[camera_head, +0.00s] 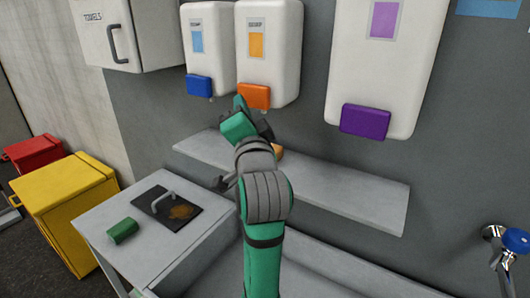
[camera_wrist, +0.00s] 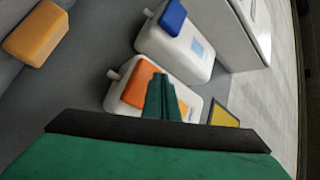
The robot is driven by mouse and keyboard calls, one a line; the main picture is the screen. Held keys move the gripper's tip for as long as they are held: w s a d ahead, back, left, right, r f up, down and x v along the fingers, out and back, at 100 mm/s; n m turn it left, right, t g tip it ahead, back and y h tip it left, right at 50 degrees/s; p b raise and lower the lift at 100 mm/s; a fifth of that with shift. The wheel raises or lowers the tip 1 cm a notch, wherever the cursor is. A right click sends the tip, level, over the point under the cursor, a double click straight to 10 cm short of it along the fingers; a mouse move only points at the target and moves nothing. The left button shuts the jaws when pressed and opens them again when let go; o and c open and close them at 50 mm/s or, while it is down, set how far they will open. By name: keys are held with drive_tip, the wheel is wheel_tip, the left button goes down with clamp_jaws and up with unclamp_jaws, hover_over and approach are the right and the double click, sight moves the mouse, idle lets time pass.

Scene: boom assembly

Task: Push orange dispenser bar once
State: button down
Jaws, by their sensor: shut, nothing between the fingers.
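The white dispenser (camera_head: 268,45) with an orange label hangs on the grey wall, with an orange bar (camera_head: 256,96) at its bottom front. In the head view my green gripper (camera_head: 240,103) is just left of and in front of the orange bar. In the wrist view the orange bar (camera_wrist: 132,88) shows beside the closed fingertips (camera_wrist: 160,80), which overlap its right part. I cannot tell whether they touch it. My gripper is shut and empty.
A blue-bar dispenser (camera_head: 199,85) is close on the left, and a purple-bar dispenser (camera_head: 366,122) on the right. A shelf (camera_head: 340,190) runs below, with an orange-tan block (camera_wrist: 36,34) on it. A counter (camera_head: 100,225) holds a green sponge (camera_head: 122,230).

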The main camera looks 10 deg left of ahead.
drive_tip(key=shift+s+a, duration=0.25)
drive_tip(key=shift+s, duration=0.4)
drive_tip(key=shift+s+a, duration=0.2)
drive_tip(key=shift+s, duration=0.5)
drive_tip(key=shift+s+a, duration=0.25)
drive_tip(key=shift+s, duration=0.4)
